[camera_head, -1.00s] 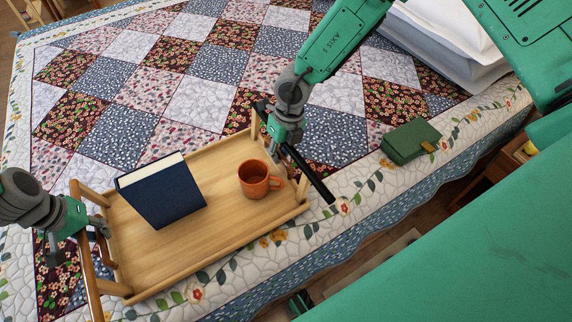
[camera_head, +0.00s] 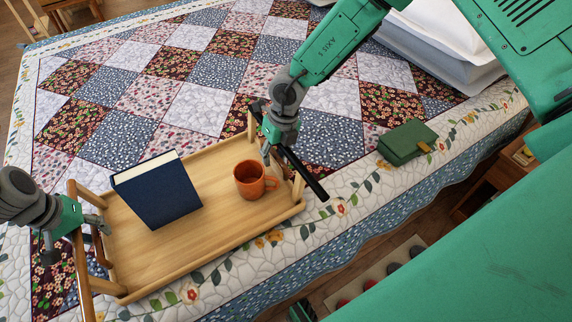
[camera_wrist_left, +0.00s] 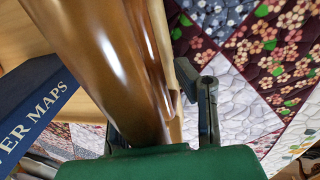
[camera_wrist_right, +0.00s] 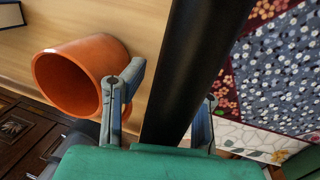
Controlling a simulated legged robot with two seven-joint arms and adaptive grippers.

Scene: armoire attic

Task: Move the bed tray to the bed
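The wooden bed tray (camera_head: 215,240) is over the near edge of the quilted bed (camera_head: 195,110); whether it rests on the quilt is unclear. It carries an upright dark blue book (camera_head: 160,195) and an orange mug (camera_head: 250,180). My left gripper (camera_head: 98,225) is shut around the tray's brown left handle, a thick bar in the left wrist view (camera_wrist_left: 115,70) that hides one finger. My right gripper (camera_head: 275,152) is shut around the dark right-hand bar (camera_head: 303,176), which passes between both fingers in the right wrist view (camera_wrist_right: 190,70). The mug is close beside these fingers.
A green box (camera_head: 407,142) lies on the bed's right edge. White and grey pillows (camera_head: 450,50) are at the upper right. A wooden chair (camera_head: 60,10) is at the top left. Slippers on a mat (camera_head: 385,275) lie on the floor beside the bed.

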